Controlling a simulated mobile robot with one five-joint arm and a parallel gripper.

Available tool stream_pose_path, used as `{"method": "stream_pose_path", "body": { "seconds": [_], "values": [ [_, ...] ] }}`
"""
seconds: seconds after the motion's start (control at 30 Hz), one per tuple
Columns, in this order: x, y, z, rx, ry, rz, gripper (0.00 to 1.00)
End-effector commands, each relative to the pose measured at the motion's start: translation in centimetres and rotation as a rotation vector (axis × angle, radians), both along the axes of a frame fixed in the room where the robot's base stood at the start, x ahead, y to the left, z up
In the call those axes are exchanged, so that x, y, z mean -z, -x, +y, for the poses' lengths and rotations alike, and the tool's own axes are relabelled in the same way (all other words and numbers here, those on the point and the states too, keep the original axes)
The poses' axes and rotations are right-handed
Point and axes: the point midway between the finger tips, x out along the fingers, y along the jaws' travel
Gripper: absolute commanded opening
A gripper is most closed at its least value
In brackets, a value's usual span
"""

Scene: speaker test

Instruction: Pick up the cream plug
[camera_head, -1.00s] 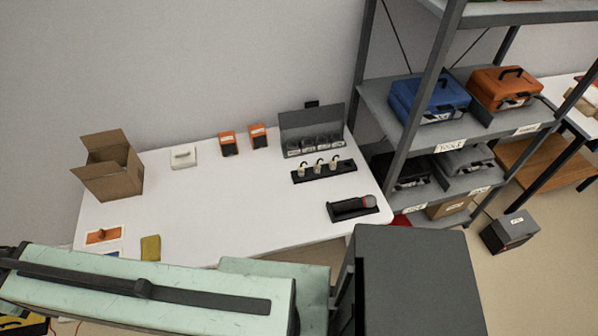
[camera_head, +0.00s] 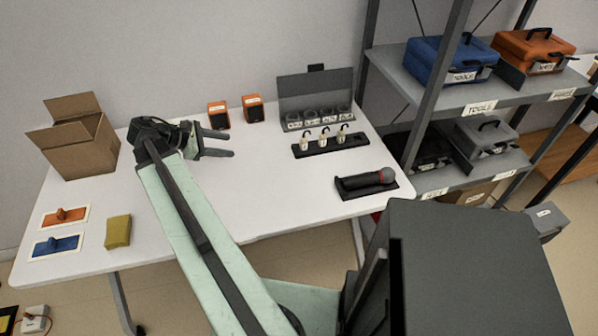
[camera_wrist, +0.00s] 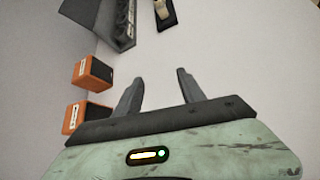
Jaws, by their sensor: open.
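Three small cream plugs with dark curved tops stand in a row in a black holder (camera_head: 330,148) at the back right of the white table. They are the left plug (camera_head: 304,143), the middle plug (camera_head: 323,139) and the right plug (camera_head: 341,134). My gripper (camera_head: 229,144) is open and empty over the back middle of the table, left of the holder, its fingers pointing right. In the wrist view my gripper's open fingers (camera_wrist: 158,80) show bare table between them. One cream plug (camera_wrist: 163,9) shows at that view's top edge, the rest of the row cut off.
A grey case with sockets (camera_head: 316,100) stands behind the holder. Two orange speakers (camera_head: 253,109) stand at the back. A dark microphone (camera_head: 370,181) lies at the right front, near a grey shelf rack (camera_head: 425,85). A cardboard box (camera_head: 80,145) stands at left. The middle table is clear.

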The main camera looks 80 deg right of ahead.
Motion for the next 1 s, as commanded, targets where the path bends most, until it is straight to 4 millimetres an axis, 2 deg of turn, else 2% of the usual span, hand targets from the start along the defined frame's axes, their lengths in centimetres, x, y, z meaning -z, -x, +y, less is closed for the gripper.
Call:
{"method": "stream_pose_path", "body": {
  "seconds": [0.03,0.1,0.2,0.23,0.3,0.43,0.63,0.83,1.0],
  "values": [
    [2.8,4.2,-2.5,0.03,-0.01,0.101,0.47],
    [2.7,8.8,-4.6,0.055,-0.037,0.23,0.47],
    [2.1,13.1,-6.1,0.084,-0.077,0.354,0.47],
    [1.8,13.9,-6.3,0.091,-0.086,0.378,0.47],
    [1.4,15.0,-6.6,0.099,-0.101,0.412,0.47],
    [1.0,15.5,-6.7,0.101,-0.105,0.423,0.47],
    [1.8,17.3,-7.6,0.101,-0.105,0.422,0.47],
    [2.0,18.0,-8.0,0.098,-0.104,0.421,0.47],
    [2.9,20.4,-9.3,0.101,-0.104,0.42,0.47]
  ]
}}
